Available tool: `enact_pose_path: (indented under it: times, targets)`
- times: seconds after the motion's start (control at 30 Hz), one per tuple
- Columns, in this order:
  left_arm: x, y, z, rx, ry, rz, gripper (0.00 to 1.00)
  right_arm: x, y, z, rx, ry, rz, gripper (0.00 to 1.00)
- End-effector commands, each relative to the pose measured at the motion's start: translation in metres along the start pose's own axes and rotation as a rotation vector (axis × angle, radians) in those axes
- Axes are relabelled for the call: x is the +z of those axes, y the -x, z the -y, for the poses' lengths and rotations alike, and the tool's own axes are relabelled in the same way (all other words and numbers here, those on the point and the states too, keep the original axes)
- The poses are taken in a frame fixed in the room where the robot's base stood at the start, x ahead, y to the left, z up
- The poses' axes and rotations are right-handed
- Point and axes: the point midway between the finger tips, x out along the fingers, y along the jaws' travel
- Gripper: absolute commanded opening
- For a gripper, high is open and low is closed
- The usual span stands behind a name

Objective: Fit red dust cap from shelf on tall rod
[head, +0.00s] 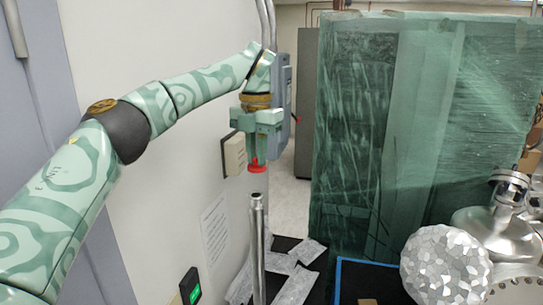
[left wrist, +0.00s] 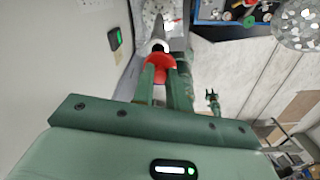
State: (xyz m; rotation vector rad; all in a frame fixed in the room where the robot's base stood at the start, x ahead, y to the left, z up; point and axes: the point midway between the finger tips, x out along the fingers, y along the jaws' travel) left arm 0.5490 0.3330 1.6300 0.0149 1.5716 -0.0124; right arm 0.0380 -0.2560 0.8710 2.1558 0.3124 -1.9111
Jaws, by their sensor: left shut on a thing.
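My left gripper (head: 256,160) is shut on the red dust cap (head: 257,167), which shows just below its fingertips. The cap also shows in the left wrist view (left wrist: 160,62), between the ends of the two green fingers. The tall rod (head: 257,245) is a grey metal post standing upright below the gripper in the head view. The cap is above the rod's top, with a visible gap between them in the head view. In the left wrist view the rod's pale top lies just beyond the cap. My right gripper is not in view.
A wall with a switch box (head: 234,154) and a paper notice (head: 215,230) stands close to the left of the rod. A large green translucent panel (head: 420,130) is to the right. A faceted silver ball (head: 446,266) and metal vacuum parts (head: 500,230) sit at lower right.

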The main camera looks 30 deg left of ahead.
Motion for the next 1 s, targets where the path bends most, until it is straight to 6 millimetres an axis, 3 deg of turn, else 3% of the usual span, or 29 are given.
enact_pose_path:
  times: [0.6, 1.0]
  targets:
    - [0.0, -0.055, 0.0, 0.0, -0.009, -0.001, 0.0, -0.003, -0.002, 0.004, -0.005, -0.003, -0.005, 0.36]
    - [0.0, -0.062, 0.001, 0.001, -0.009, 0.001, 0.0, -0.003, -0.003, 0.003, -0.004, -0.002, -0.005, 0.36]
